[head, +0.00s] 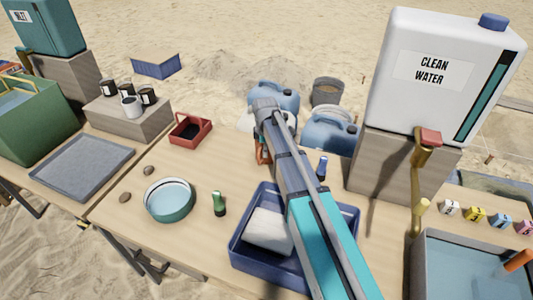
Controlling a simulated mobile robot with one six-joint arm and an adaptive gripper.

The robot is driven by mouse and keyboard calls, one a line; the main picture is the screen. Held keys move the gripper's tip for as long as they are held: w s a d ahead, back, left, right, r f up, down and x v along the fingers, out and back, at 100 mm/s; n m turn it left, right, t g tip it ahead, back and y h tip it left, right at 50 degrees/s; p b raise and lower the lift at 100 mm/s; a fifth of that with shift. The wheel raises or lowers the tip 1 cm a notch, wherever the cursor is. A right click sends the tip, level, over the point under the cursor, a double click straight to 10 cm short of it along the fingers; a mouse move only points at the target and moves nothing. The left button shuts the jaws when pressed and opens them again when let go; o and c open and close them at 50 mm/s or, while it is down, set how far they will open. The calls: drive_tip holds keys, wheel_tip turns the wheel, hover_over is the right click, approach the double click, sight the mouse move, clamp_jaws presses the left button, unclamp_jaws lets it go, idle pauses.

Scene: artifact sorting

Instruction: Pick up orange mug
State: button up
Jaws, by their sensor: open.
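My arm reaches from the bottom of the head view to the far middle of the wooden table, and my gripper (262,158) points down there, open, near the table's back edge. A small reddish-orange patch shows at the gripper, partly hidden by the arm; I cannot tell whether it is the orange mug or part of the gripper. No whole orange mug is clearly visible. An orange cylindrical thing (518,260) lies at the right over a water basin; its kind is unclear.
A blue tray (240,251) with a white block (268,231) lies under my arm. A teal bowl (170,201), green bottle (219,203), and red box (190,132) stand left. A clean-water tank (420,110) on a block rises right. Blue jugs (274,96) stand behind.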

idle(0.5)
clamp_jaws()
